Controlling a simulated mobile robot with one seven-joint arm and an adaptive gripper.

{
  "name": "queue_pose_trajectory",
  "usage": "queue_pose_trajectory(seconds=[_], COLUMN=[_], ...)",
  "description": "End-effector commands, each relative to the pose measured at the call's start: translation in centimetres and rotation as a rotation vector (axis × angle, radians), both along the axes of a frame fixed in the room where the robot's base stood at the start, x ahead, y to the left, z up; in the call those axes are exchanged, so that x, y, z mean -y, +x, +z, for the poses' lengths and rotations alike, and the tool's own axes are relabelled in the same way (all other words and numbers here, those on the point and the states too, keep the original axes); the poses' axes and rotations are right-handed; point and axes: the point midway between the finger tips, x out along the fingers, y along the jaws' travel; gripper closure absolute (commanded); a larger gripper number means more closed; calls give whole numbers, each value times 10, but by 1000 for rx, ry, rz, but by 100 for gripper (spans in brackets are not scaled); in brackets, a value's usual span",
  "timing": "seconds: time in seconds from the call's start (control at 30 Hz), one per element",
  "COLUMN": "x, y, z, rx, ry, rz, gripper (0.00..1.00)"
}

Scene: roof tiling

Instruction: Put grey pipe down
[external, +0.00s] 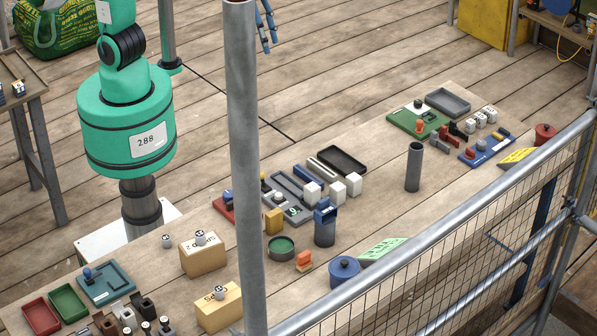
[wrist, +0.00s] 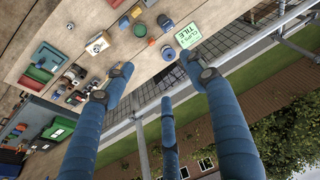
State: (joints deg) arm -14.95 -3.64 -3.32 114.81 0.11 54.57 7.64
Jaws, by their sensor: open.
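The grey pipe (external: 413,167) stands upright on the wooden bench, right of centre in the external view. Its open top end shows dark. Nothing touches it. My gripper (external: 266,32) is at the top of the external view, partly hidden by a post, with blue fingers pointing down. It is well to the left of the pipe and apart from it. In the wrist view my gripper (wrist: 160,78) has its blue fingers spread, with nothing between them. I cannot make out the pipe in the wrist view.
A thick grey post (external: 245,200) crosses the external view in front. A mesh guard rail (external: 440,230) runs along the bench's near side. A black tray (external: 343,160), white cubes, a blue holder (external: 325,224) and a green sign (external: 383,249) lie left of the pipe.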

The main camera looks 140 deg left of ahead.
Motion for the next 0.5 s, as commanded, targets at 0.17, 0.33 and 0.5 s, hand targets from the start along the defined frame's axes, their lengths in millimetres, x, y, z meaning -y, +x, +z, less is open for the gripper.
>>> queue_pose_trajectory(seconds=[0.17,0.33,0.5], x=[35,63,88], y=[-42,-82,-122], z=[10,14,12], rx=[33,62,90], ry=[1,-1,-4], rz=[-23,-44,-64], gripper=[44,44,44])
